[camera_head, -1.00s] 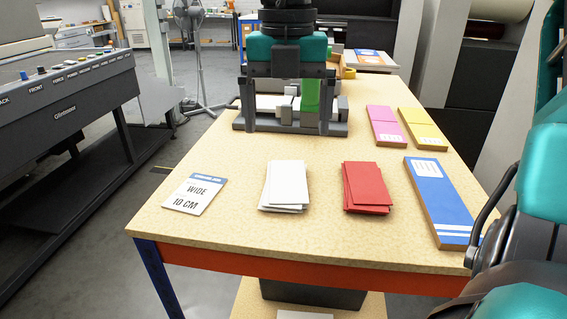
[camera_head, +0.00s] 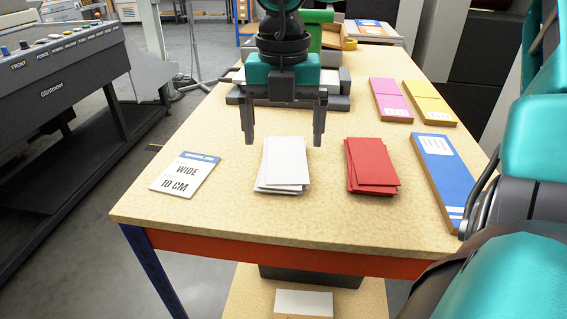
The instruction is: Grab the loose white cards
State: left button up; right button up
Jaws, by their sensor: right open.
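The loose white cards (camera_head: 284,172) lie in a slightly uneven stack on the near middle of the wooden table. My right gripper (camera_head: 283,140) is open and empty, fingers pointing down. In the picture its two fingertips stand to either side of the far end of the white stack. I cannot tell how high they are above the table. My left gripper is not in view.
A red card stack (camera_head: 371,166) lies just right of the white one. A card marked WIDE 10 CM (camera_head: 186,174) lies left. Blue (camera_head: 440,172), pink (camera_head: 391,98) and yellow (camera_head: 428,101) packs lie right. A grey device (camera_head: 338,102) stands behind the gripper.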

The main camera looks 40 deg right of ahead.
aim_at(283, 158)
notch_tip(283, 158, down, 4)
jog(key=shift+w+d+f, duration=0.1)
jog(key=shift+f, duration=0.1)
jog(key=shift+c, duration=0.3)
jog(key=c, duration=1.1)
jog(key=shift+c, duration=0.2)
jog(key=shift+r, duration=0.15)
